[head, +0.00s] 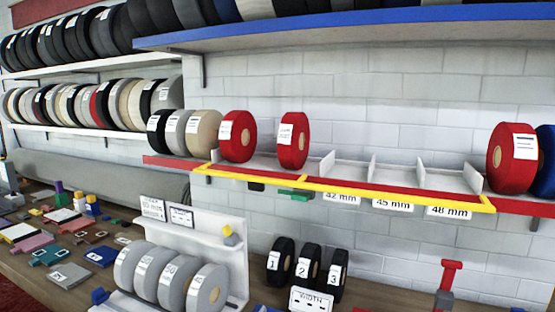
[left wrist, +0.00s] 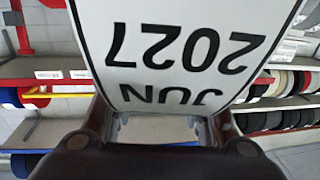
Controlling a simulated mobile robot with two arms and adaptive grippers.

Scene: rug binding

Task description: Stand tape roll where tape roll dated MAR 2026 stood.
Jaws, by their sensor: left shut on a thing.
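My left gripper (left wrist: 160,122) is in the left wrist view only, shut on a tape roll. The roll's white label (left wrist: 185,45) fills the upper middle of that view and reads JUN 2027, upside down. Most of the roll's body is hidden behind the label. In the head view a red tape roll (head: 238,136) and another red tape roll (head: 293,140) stand on the yellow-framed shelf (head: 345,187). Their label dates are too small to read, so I cannot tell which is MAR 2026. My right gripper is not in view.
The shelf's divided slots (head: 395,176) right of the red rolls are empty, above 42, 45 and 48 mm tags. Another red roll (head: 512,158) stands at the right. A blue shelf (head: 350,32) overhangs. Grey rolls (head: 208,290) and black rolls (head: 281,262) stand below on the bench.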

